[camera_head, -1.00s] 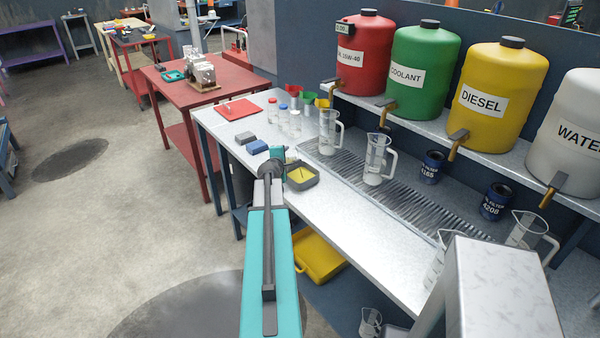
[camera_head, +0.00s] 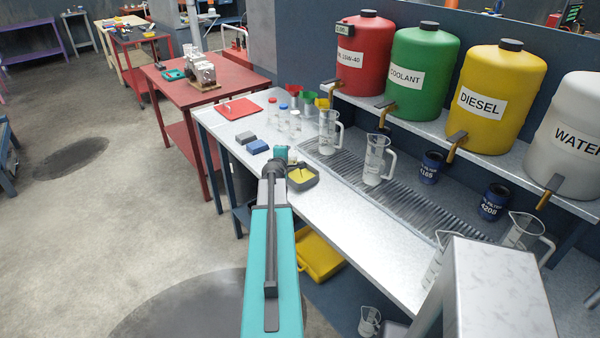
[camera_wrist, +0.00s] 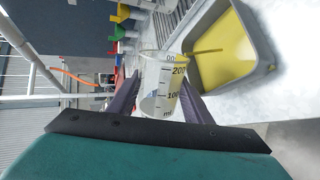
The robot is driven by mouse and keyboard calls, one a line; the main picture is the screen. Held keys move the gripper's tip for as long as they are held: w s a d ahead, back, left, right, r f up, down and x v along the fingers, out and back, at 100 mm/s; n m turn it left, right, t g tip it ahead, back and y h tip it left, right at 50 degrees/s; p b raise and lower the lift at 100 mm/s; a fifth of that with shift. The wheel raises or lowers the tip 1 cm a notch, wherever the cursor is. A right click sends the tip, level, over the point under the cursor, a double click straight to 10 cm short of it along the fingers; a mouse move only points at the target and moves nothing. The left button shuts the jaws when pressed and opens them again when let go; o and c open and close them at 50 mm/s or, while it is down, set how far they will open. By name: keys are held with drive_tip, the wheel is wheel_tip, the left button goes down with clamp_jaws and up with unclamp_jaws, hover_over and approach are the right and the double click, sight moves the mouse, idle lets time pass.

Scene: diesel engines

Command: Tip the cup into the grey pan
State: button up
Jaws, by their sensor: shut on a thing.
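My gripper (camera_wrist: 157,100) is shut on a clear measuring cup (camera_wrist: 157,90) with 100 and 200 ml marks. In the wrist view the surroundings look turned on their side, so the cup is tipped far over, with yellow along its lower side. The grey pan (camera_wrist: 262,78) is just beyond and below the cup's rim and holds yellow liquid. A thin yellow strip by its near wall looks like a pouring stream. In the head view the pan (camera_head: 315,184) sits on the bench beside my gripper (camera_head: 287,156), whose fingers and cup are mostly hidden.
A grey block (camera_head: 245,137) and a blue block (camera_head: 258,146) lie left of my gripper. Clear jugs (camera_head: 375,160) stand on the drain grating (camera_head: 410,198) to the right. Labelled drums stand on the shelf behind. The front bench strip (camera_head: 350,230) is clear.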

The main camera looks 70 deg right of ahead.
drive_tip(key=shift+s+f+m+p, duration=0.1)
drive_tip(key=shift+m+p, duration=0.2)
drive_tip(key=shift+p, duration=0.2)
drive_tip(key=n+b, duration=0.1)
drive_tip(key=b, duration=0.2)
drive_tip(key=shift+w+f+g+b, duration=0.3)
drive_tip(key=shift+f, duration=0.1)
drive_tip(key=shift+w+a+r+n+g+b, duration=0.15)
drive_tip(key=shift+w+r+n+g+b, duration=0.15)
drive_tip(key=shift+w+n+b, duration=0.3)
drive_tip(key=shift+s+r, duration=0.1)
drive_tip(key=shift+r, duration=0.1)
